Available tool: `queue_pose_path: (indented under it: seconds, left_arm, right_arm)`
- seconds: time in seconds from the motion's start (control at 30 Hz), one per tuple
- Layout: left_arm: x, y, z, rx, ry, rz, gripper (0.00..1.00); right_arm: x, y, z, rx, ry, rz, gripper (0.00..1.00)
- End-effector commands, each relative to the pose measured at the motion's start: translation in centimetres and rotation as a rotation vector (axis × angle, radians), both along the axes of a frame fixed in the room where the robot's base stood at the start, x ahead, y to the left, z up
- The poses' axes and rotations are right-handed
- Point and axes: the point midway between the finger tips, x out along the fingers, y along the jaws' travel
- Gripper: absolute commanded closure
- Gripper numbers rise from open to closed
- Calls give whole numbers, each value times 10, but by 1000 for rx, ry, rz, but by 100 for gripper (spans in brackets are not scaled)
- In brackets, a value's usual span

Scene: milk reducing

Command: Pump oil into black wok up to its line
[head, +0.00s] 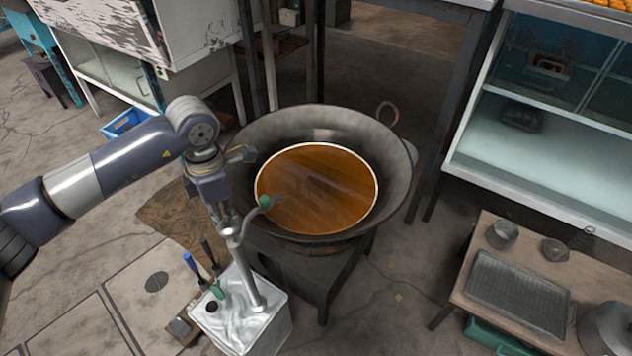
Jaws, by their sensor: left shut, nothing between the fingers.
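The black wok (395,178) stands on a dark stand in the middle of the head view. It holds a wide pool of brown oil (318,190), with a thin pale line around the oil's edge. A silvery oil tin (238,318) stands in front of the wok, with a metal pump (246,272) rising from its top. The pump's curved spout (258,211), with a green part, reaches over the wok's near left rim. My left gripper (227,215) points down at the top of the pump, shut with nothing between its fingers. Whether it touches the pump is unclear. My right gripper is not in view.
A low wooden table (455,287) at the lower right bears a wire tray (517,292), a metal cup (502,234) and other pots. A glass-fronted cabinet (540,150) stands at the right. Tools with blue, black and green handles stand by the tin. Bare floor lies between wok and table.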

Motion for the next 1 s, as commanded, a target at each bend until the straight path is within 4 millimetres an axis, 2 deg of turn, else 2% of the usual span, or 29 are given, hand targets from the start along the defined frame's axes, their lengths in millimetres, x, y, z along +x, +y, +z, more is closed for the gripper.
queue_pose_path:
  seconds: [0.4, 0.63, 1.0]
  left_arm:
    - [0, 0, 41, 0, 0, 0, 100]
    - [0, 0, 62, -1, -1, 0, 100]
    - [0, 0, 66, -1, 0, 0, 100]
  right_arm:
    - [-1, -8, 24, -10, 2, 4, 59]
    - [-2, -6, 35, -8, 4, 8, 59]
    - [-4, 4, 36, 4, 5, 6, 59]
